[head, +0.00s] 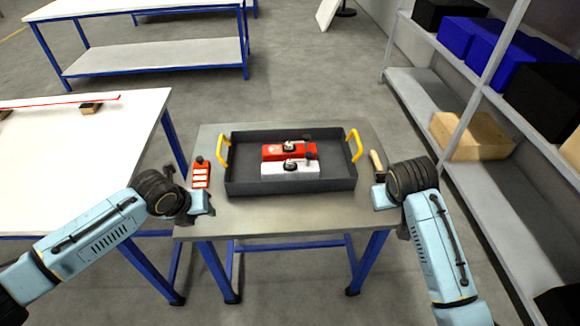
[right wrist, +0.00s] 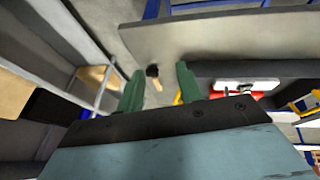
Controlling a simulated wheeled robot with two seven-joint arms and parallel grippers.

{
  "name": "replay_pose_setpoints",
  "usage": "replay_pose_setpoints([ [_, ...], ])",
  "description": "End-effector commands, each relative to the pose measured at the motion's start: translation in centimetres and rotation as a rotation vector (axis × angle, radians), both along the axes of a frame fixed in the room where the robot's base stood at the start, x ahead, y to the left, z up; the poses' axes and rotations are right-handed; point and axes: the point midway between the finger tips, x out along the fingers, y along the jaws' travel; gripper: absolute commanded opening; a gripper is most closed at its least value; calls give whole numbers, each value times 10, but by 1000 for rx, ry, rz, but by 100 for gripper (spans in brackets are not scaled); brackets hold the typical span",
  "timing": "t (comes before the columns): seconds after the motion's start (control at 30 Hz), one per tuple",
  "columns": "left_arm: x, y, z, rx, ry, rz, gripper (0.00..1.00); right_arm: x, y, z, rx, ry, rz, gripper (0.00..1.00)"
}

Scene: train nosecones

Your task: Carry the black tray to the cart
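The black tray (head: 290,187) sits flat on a small grey-topped table with two yellow handles, the left (head: 223,152) and the right (head: 355,146). A red block (head: 275,152) and a white block (head: 285,170) with dark fittings lie in it. My left gripper (head: 200,204) is beside the tray's front left, apart from it; its fingers are not clear. My right gripper (head: 381,196) is right of the tray, apart from it. The right wrist view shows its green fingers (right wrist: 158,85) spread and empty, with the tray (right wrist: 285,68) to the right. I cannot identify a cart.
On the grey table (head: 300,220) are a red-and-white item (head: 200,175) by the tray's left and a wooden-handled tool (head: 376,160) at its right. A white table (head: 70,160) stands left, a loaded shelf (head: 430,95) right. Another table (head: 150,60) stands behind.

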Motion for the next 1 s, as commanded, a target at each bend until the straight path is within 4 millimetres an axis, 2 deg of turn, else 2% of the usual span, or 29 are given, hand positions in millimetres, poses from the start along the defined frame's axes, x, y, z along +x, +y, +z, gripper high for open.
replay_pose_setpoints([
  [0.03,0,0,0,0,0,0,36,-3,2,11,1,-6,2,36],
  [0.2,0,0,0,0,0,0,36,-11,7,35,1,-4,1,36],
  [0.4,0,0,0,0,0,0,36,-16,9,46,0,-1,0,36],
  [0.87,0,0,0,0,0,1,36,-16,9,46,0,-1,0,36],
  [0.97,-1,0,-10,-19,8,42,36,-16,9,34,1,7,4,36],
  [1.0,-1,1,-18,-38,13,84,36,-17,9,22,1,16,8,36],
])
